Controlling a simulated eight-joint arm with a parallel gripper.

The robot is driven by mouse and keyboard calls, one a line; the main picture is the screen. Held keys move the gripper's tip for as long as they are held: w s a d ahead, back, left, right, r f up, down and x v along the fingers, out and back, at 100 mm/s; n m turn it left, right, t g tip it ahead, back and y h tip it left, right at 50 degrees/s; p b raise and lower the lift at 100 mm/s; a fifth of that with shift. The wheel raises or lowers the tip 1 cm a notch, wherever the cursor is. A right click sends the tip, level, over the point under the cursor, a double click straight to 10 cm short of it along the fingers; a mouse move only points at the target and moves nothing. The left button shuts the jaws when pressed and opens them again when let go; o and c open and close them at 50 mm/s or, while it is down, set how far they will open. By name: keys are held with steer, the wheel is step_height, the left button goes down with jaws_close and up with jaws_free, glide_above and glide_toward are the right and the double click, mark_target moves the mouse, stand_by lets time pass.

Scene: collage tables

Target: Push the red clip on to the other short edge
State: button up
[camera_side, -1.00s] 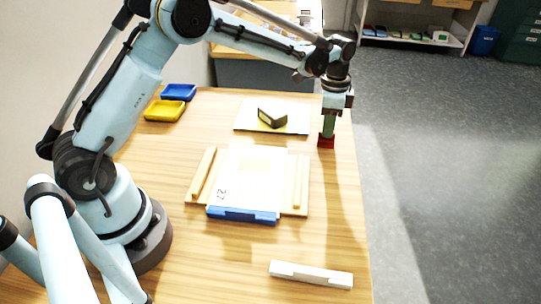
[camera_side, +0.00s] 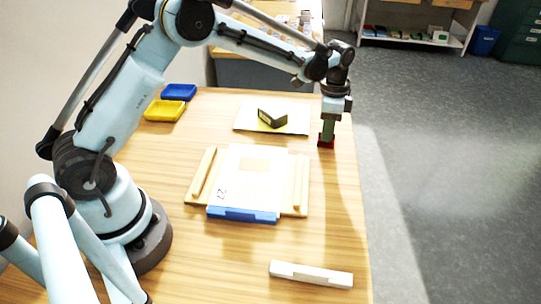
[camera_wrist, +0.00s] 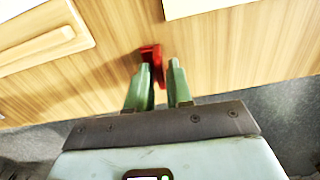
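The red clip (camera_side: 326,143) is at the right edge of the table, below my gripper and partly hidden by its fingers. In the wrist view the red clip (camera_wrist: 157,66) shows between the fingertips, close to the left one. My gripper (camera_wrist: 160,70) has two green fingers standing apart, with a narrow gap at the right finger. In the side view my gripper (camera_side: 327,136) points down over the clip. A stack of white paper (camera_side: 250,180) lies between wooden rails (camera_side: 203,172). A blue clip (camera_side: 242,215) sits on its near short edge; its far short edge has no clip.
A white bar-shaped clip (camera_side: 311,274) lies at the front right. A dark wedge-shaped object (camera_side: 272,117) stands on a pale sheet (camera_side: 245,118) behind the paper. Yellow (camera_side: 165,110) and blue (camera_side: 179,91) trays are at the back left.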

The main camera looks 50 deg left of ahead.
steer(key=shift+c, duration=0.3)
jaws_close()
steer(key=shift+r, duration=0.1)
steer(key=shift+r, duration=2.95)
